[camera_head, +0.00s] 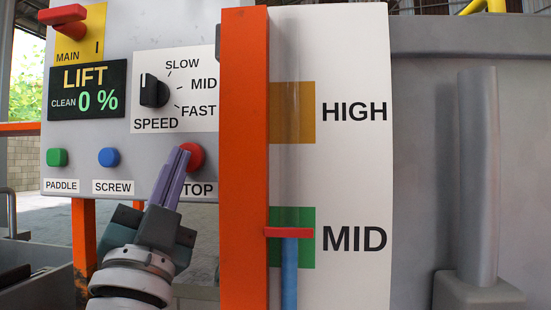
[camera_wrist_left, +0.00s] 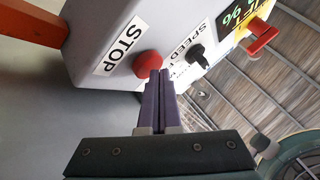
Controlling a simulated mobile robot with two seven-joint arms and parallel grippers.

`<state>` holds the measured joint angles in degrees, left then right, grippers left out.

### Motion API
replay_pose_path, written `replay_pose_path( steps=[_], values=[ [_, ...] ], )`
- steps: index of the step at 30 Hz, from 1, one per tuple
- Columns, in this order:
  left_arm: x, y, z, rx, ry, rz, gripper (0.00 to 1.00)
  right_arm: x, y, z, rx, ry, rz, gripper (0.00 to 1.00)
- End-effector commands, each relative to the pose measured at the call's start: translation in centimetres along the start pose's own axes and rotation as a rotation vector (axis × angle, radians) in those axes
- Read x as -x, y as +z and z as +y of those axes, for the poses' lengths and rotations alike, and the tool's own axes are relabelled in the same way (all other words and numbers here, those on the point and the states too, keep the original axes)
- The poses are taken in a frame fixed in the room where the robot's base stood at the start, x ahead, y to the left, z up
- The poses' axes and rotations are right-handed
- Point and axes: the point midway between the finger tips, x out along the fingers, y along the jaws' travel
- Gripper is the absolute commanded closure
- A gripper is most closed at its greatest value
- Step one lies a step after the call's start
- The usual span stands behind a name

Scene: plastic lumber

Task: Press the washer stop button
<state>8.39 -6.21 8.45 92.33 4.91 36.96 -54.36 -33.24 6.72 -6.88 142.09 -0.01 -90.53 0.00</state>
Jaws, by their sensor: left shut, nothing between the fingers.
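The red stop button (camera_head: 194,157) sits at the lower right of the grey control panel (camera_head: 120,178), above a label partly covered by my gripper and reading "TOP" in the head view. My left gripper (camera_head: 182,150) is shut and empty, its purple fingers pointing up at the button and overlapping its left edge. In the left wrist view the red button (camera_wrist_left: 147,64) is just beside the fingertips (camera_wrist_left: 158,72), with the full "STOP" label (camera_wrist_left: 124,46) next to it. I cannot tell whether the tips touch the button. My right gripper is not in view.
The panel also has a green paddle button (camera_head: 57,157), a blue screw button (camera_head: 109,157), a black speed knob (camera_head: 153,91) and a red main switch (camera_head: 63,15). An orange post (camera_head: 245,180) and a level gauge (camera_head: 292,165) stand close on the right.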

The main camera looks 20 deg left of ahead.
Motion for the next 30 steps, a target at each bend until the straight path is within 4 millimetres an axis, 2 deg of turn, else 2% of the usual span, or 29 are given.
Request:
replay_pose_path(
  steps=[22, 30],
  values=[
    [-0.46, 0.34, 0.31, 0.0, 0.0, 0.0, 1.0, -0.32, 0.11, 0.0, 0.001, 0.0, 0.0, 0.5],
    [-0.07, -0.07, -0.05, 0.0, 0.002, -0.002, 1.0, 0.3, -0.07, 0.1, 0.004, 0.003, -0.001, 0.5]
  ],
)
